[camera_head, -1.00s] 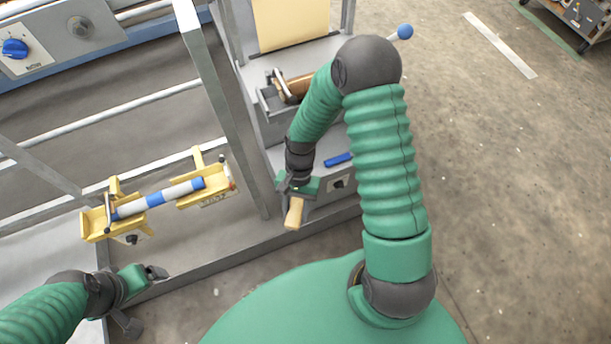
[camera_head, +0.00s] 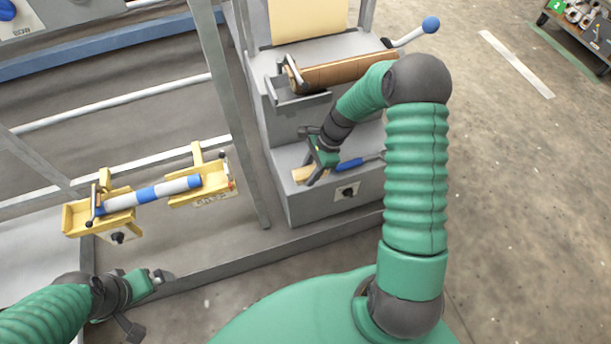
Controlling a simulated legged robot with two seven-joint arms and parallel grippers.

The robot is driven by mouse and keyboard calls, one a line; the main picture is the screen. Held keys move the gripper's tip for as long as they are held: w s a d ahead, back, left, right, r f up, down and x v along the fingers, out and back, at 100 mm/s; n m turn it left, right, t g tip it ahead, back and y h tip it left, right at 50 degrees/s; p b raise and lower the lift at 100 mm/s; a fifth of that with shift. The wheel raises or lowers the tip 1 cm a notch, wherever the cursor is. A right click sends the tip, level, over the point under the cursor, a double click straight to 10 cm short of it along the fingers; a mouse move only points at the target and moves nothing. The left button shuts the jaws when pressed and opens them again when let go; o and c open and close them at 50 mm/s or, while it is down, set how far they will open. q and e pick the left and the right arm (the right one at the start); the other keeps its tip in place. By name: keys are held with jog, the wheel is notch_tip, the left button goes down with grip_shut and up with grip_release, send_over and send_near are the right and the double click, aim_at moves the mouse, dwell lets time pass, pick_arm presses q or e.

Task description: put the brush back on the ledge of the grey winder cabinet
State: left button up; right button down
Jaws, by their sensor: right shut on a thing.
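The grey winder cabinet (camera_head: 300,208) stands in the middle, with a low ledge (camera_head: 290,156) in front of its taller part. My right gripper (camera_head: 317,170) is shut on the brush, a pale wooden piece (camera_head: 303,174), at the ledge's left part. The gripper hides much of the brush. I cannot tell whether the brush touches the ledge. My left gripper (camera_head: 156,278) is at lower left, far from the brush, and its finger gap is too small to make out.
A blue-handled tool (camera_head: 350,164) lies on the ledge, close right of my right gripper. Above it are a brown roll (camera_head: 335,73) and a blue-knobbed lever (camera_head: 430,24). Yellow brackets (camera_head: 85,215) hold a blue-and-white roller (camera_head: 147,194) at left. Open floor lies right.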

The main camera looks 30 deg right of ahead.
aim_at(305, 167)
jog(key=w, duration=0.1)
jog(key=w+f, duration=0.1)
jog(key=w+b, duration=0.1)
jog(key=shift+w+d+f, duration=0.15)
jog(key=shift+d+f, duration=0.05)
jog(key=shift+d, duration=0.05)
jog(key=shift+d+f, duration=0.1)
jog(key=shift+f, duration=0.2)
notch_tip(305, 167, down, 6)
jog(key=b, duration=0.3)
jog(key=shift+w+d+r, duration=0.1)
jog(key=shift+w+r, duration=0.05)
jog(key=shift+r, duration=0.35)
jog(key=c, duration=0.9)
grip_release()
